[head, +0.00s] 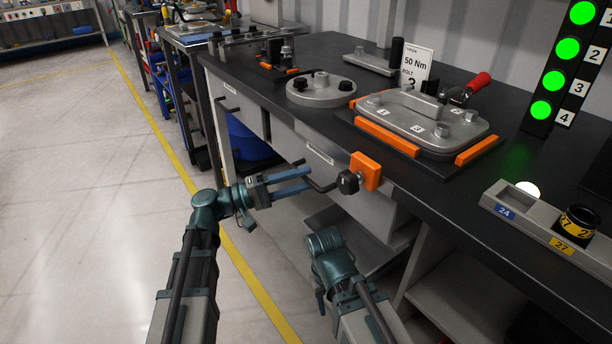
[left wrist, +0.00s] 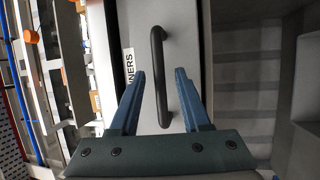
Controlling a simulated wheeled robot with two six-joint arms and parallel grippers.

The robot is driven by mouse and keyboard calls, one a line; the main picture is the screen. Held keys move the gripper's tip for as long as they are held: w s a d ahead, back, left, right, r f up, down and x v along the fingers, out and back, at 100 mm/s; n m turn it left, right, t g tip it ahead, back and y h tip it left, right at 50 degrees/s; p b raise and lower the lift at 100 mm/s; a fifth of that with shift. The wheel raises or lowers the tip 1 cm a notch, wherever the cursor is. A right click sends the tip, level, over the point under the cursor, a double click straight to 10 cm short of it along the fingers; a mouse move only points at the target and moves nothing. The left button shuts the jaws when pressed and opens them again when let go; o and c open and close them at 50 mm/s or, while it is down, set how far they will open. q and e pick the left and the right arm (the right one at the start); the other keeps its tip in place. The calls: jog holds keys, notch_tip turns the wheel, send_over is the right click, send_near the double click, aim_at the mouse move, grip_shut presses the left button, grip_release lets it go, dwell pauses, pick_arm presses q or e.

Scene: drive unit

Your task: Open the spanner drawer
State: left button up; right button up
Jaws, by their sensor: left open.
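The spanner drawer (head: 345,187) is a grey drawer front under the dark bench top, with a white label. In the left wrist view its label (left wrist: 128,74) reads "NNERS", the rest cut off or hidden. Its dark bar handle (left wrist: 157,58) runs up and down there; part of the handle (head: 325,187) shows in the head view. My left gripper (head: 309,179) is open, with its blue fingers on either side of the handle and a visible gap to each. Whether the handle lies fully between the fingertips is hard to tell. My right gripper is not visible; only its arm shows.
An orange block with a black knob (head: 365,172) sticks out at the bench edge, close right of my left gripper. Another drawer front (head: 238,107) is further left. An open grey shelf (head: 420,268) lies below. The floor (head: 90,180) at left is clear.

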pick_arm(q)
jog(key=shift+w+d+r, duration=0.1)
jog(key=shift+w+d, duration=0.05)
jog(key=shift+d, duration=0.5)
jog(key=shift+c, duration=0.2)
grip_shut()
dwell(0.9)
